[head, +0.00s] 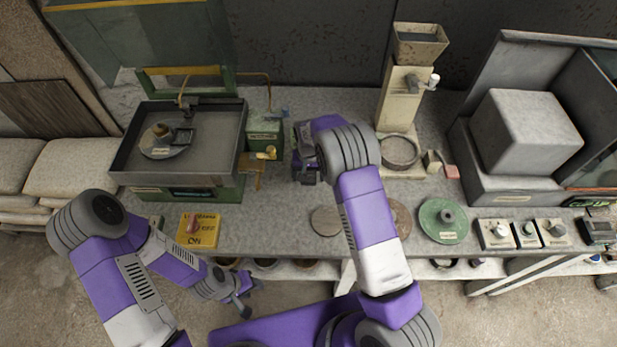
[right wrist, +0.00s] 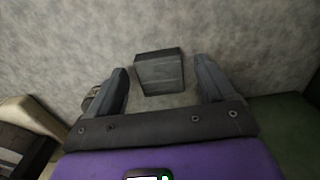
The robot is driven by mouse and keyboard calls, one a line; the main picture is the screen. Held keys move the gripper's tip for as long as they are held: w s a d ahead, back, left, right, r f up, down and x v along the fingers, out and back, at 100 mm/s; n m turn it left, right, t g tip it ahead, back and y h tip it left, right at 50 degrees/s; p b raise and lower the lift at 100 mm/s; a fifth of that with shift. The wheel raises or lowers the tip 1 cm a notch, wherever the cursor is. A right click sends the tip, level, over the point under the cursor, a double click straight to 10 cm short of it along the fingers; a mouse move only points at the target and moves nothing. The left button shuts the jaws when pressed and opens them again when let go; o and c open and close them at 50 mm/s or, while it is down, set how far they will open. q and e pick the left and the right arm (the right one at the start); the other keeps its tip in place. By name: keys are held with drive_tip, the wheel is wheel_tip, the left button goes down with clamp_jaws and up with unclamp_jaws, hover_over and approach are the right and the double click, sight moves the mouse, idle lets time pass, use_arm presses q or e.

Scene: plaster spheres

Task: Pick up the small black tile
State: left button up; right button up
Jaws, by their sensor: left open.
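The small black tile (right wrist: 160,74) shows in the right wrist view as a dark, thick, squarish piece on the grey speckled worktop. It lies between and slightly beyond the fingers of my right gripper (right wrist: 166,85), with gaps on both sides. That gripper is open and empty. In the head view my right gripper (head: 307,172) is over the middle of the bench, beside the green machine; I cannot clearly pick out the tile there. My left gripper (head: 251,297) is open and empty, low in front of the bench edge, away from the tile.
The green machine with a tray (head: 240,130) stands left of my right gripper. A hopper stand (head: 398,100) and a grey block machine (head: 525,135) stand to the right.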

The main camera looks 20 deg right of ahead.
drive_tip(key=c, duration=1.2)
drive_tip(key=shift+r, duration=0.15)
